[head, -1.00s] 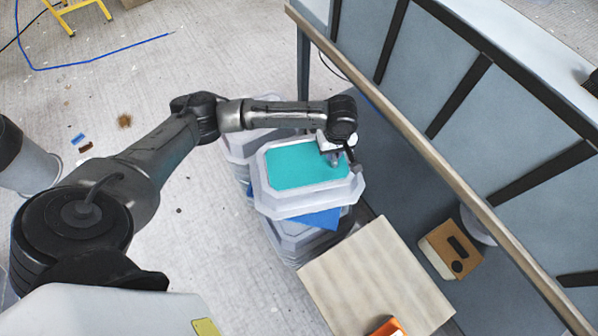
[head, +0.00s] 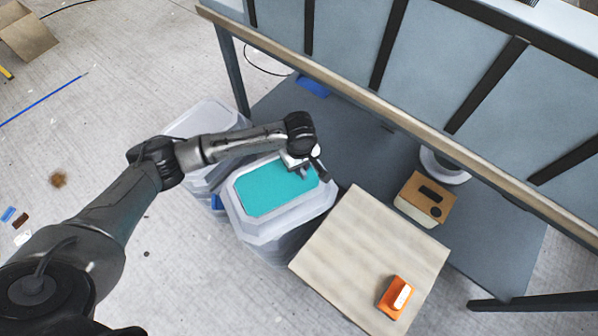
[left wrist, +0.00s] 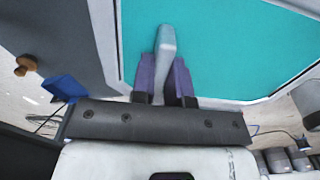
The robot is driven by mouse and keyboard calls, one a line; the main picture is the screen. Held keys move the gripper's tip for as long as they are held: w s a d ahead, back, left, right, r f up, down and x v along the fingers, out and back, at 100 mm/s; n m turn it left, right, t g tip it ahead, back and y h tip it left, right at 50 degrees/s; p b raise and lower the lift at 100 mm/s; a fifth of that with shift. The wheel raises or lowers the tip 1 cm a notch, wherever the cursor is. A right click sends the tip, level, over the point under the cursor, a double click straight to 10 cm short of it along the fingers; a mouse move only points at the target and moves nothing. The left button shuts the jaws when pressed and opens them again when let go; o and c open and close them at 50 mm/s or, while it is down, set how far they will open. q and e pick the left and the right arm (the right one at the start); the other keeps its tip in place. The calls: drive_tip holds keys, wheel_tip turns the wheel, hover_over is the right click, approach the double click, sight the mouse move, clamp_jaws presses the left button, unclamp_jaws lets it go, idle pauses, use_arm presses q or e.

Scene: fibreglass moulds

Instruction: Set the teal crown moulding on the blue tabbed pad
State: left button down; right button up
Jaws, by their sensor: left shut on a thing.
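The teal crown moulding (head: 275,187) is a pale grey block with a bevelled rim and a flat teal top face. It fills much of the left wrist view (left wrist: 235,45). My left gripper (head: 304,174) is at its upper right edge. In the left wrist view, its purple fingers (left wrist: 165,78) are shut on a pale upright grip on the moulding. A blue piece (head: 216,202) shows beside the moulding's left edge, mostly hidden; I cannot tell its full shape or whether it is the tabbed pad. My right gripper is not in view.
More pale grey moulds (head: 205,122) stand behind and left. A wooden-topped surface (head: 350,235) carries an orange object (head: 396,297) close on the right. Beyond, a grey low surface (head: 350,130) holds a blue item (head: 315,86) and a brown-topped box (head: 425,198) under a wooden rail (head: 400,108).

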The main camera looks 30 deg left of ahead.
use_arm(q)
wheel_tip(320, 180, down, 4)
drive_tip(key=shift+r+b, duration=0.1)
drive_tip(key=shift+b, duration=0.75)
drive_tip(key=c, duration=1.1)
unclamp_jaws()
